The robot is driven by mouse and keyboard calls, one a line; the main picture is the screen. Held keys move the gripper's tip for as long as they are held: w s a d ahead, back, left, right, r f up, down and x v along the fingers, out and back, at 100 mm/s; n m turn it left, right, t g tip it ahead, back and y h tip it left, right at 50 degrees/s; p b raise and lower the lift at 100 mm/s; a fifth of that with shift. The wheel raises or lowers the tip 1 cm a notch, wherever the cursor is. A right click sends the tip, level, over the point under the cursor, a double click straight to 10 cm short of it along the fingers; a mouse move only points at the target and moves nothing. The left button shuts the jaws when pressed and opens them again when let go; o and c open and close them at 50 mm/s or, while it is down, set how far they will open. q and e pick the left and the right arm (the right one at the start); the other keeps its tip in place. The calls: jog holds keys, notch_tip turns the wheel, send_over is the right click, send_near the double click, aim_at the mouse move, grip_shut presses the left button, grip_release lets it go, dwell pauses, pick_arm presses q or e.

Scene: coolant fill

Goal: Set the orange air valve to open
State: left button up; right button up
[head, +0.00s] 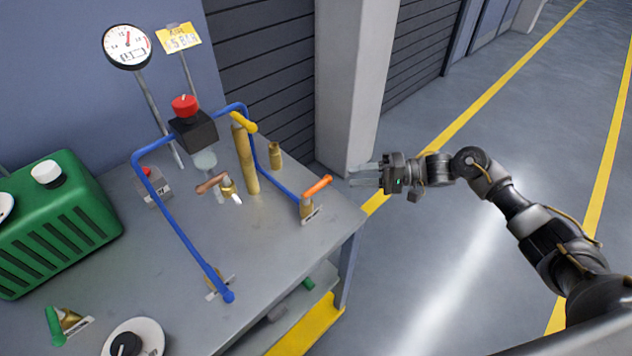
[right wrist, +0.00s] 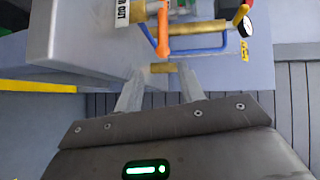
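The orange air valve (head: 317,187) stands near the right edge of the grey bench, its orange lever on a brass body with a small white label beside it. The lever also shows in the right wrist view (right wrist: 163,35), beyond my fingertips. My right gripper (head: 352,175) is just off the bench's right edge, to the right of the valve and apart from it. Its two fingers are spread with nothing between them, as the right wrist view (right wrist: 160,82) also shows. My left gripper is not in view.
A blue pipe (head: 185,235) runs around a black block with a red knob (head: 185,105). A tall brass cylinder (head: 245,160) and a copper-coloured lever (head: 212,182) stand left of the valve. A grey pillar (head: 352,90) rises behind. Floor right of the bench is clear.

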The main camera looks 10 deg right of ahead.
aim_at(317, 189)
jog(key=shift+m+g, duration=0.4)
jog(key=shift+m, duration=0.5)
jog(key=x, duration=0.3)
jog(key=s+p+x, duration=0.1)
jog(key=x, duration=0.3)
jog(key=p+x, duration=0.1)
jog(key=x, duration=0.3)
jog(key=shift+s+a+r, duration=0.25)
jog(key=shift+a+r, duration=0.05)
jog(key=shift+r, duration=0.05)
grip_shut()
